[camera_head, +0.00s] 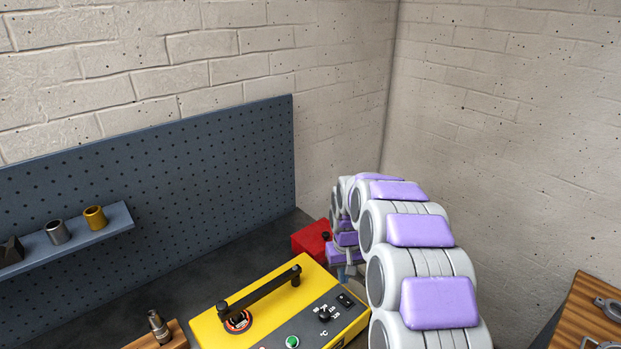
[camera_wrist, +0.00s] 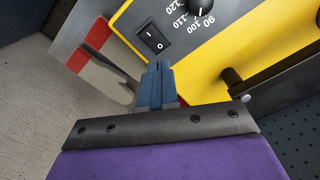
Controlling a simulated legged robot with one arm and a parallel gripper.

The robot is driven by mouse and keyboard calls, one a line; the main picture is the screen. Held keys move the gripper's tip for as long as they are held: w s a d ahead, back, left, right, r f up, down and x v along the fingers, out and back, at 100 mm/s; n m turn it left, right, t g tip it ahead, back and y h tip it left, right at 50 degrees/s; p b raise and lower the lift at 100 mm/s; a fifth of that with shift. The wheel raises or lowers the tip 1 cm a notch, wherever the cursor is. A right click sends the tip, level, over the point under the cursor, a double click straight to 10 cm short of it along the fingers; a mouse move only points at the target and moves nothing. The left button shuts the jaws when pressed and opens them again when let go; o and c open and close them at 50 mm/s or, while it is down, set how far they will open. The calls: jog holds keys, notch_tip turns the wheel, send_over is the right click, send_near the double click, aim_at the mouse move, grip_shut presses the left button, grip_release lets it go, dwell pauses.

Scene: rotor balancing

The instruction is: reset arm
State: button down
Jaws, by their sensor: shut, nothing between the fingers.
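My arm (camera_head: 420,240), white with purple pads, reaches away from me along the right of the yellow box in the head view. My gripper (camera_wrist: 157,88) shows in the wrist view as blue fingers closed together, with nothing between them. In the head view its end is small and partly hidden behind the box's far corner. The yellow box (camera_head: 240,295) has a black handle, a grey panel, a green button and a dial. In the wrist view the fingers appear in front of its panel (camera_wrist: 180,45), near a black rocker switch (camera_wrist: 152,38); whether they touch cannot be told.
A red box (camera_head: 308,240) stands behind the yellow one. A dark pegboard (camera_head: 220,170) with a shelf (camera_head: 80,240) of small sleeves is at left. Brick walls close the corner.

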jog(key=s+r, duration=0.4)
jog(key=s, duration=0.6)
jog(key=s+r+g, duration=0.1)
jog(key=s+r, duration=0.3)
jog(key=s, duration=0.6)
jog(key=s+r, duration=0.5)
jog(key=s, duration=0.6)
jog(key=s+f+m, duration=0.1)
jog(key=s, duration=1)
jog(key=shift+f+g+b, duration=0.2)
jog(key=shift+g+b, duration=0.15)
jog(key=shift+g, duration=0.05)
jog(key=c, duration=1.8)
grip_release()
jog(key=shift+c, duration=0.2)
